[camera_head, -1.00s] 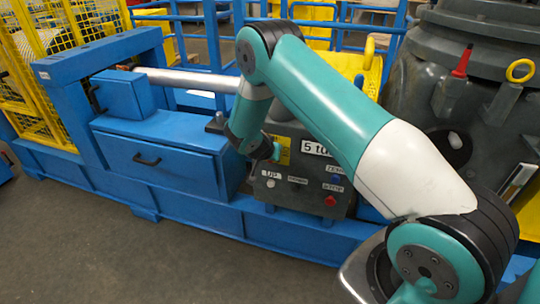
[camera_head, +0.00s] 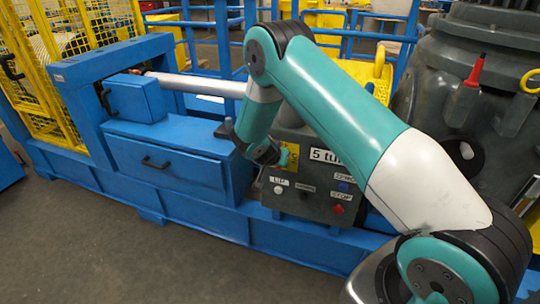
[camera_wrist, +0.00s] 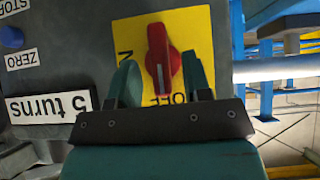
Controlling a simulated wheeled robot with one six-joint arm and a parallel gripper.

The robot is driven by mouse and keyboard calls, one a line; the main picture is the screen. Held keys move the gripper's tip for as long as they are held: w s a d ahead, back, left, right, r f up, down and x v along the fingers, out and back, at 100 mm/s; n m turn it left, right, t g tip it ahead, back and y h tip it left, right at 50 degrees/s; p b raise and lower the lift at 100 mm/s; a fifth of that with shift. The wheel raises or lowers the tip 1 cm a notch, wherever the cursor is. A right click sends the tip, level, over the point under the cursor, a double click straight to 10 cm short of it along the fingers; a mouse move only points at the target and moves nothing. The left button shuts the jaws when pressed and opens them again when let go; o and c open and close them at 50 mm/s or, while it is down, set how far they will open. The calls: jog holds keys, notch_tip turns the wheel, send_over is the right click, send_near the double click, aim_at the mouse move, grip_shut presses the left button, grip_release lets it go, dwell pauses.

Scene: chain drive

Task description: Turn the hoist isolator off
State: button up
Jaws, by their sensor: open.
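The hoist isolator is a red rotary knob (camera_wrist: 162,60) on a yellow plate (camera_wrist: 202,28) in the wrist view, which shows the panel upside down. The knob stands lengthwise up and down in that picture. A white mark on its lower part points toward the partly covered word OFF; an N shows at the left. My gripper (camera_wrist: 160,72) is open, with one teal finger on each side of the knob. I cannot tell whether either finger touches it. In the head view my gripper (camera_head: 278,155) is at the yellow plate (camera_head: 290,180) and hides the knob.
The grey control box (camera_head: 315,209) also carries push buttons, including a red one (camera_head: 338,209), and a "5 turns" label (camera_wrist: 50,107). A blue cabinet (camera_head: 165,165) stands left of it. A large grey machine (camera_head: 470,110) stands at the right. The floor in front is clear.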

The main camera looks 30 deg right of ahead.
jog(key=v, duration=1.5)
jog(key=shift+s+a+b, duration=0.15)
jog(key=shift+s+b, duration=0.05)
jog(key=shift+b, duration=0.25)
jog(key=shift+r, duration=0.2)
jog(key=s+a+r+n+g+y+p, duration=0.1)
jog(key=s+a+r+n+y+p, duration=0.1)
jog(key=s+a+r+n, duration=0.3)
jog(key=s+a+r+n+g+y+p, duration=0.1)
jog(key=s+a+r+n+g+y, duration=0.1)
jog(key=s+a+r+n+y, duration=0.3)
jog(key=s+a+r+n+g+y+p, duration=0.2)
jog(key=s+a+r+n+y, duration=0.2)
jog(key=s, duration=1.4)
notch_tip(320, 180, up, 7)
jog(key=a+n, duration=0.3)
jog(key=shift+s+r+n+p, duration=0.2)
jog(key=shift+s+n+p, duration=0.1)
jog(key=shift+s, duration=0.05)
jog(key=shift+d, duration=0.1)
